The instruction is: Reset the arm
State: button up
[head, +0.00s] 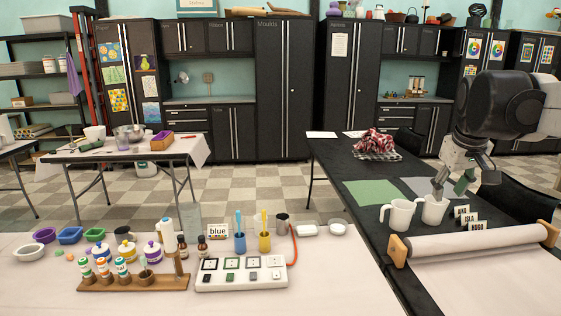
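My arm reaches in from the right in the head view. My gripper (451,188) points down over the dark table (330,158) on the right. Its two fingers are spread apart, and I see nothing held between them. The left fingertip is at the rim of a white mug (433,211); I cannot tell whether it touches the mug or is inside it. The right fingertip is to the upper right of that mug. A second white mug (399,216) stands upright just left of it.
Name cards (475,226) stand right of the mugs, behind a paper roll (478,243) on wooden holders. A red-and-white cloth (376,143) lies farther back. The pale front table holds bottles, bowls and a white socket block (240,277). A green sheet (370,193) lies flat.

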jog(key=s+a+f+t+y, duration=0.1)
jog(key=s+a+f, duration=0.6)
jog(key=s+a, duration=0.2)
jog(key=s+a+f+t+y, duration=0.1)
jog(key=s+a+f+t, duration=0.1)
jog(key=s+a+f, duration=0.5)
jog(key=s+a, duration=0.3)
jog(key=a, duration=0.3)
jog(key=shift+s+a+f, duration=0.25)
jog(key=shift+a+f, duration=0.1)
jog(key=shift+a, duration=0.05)
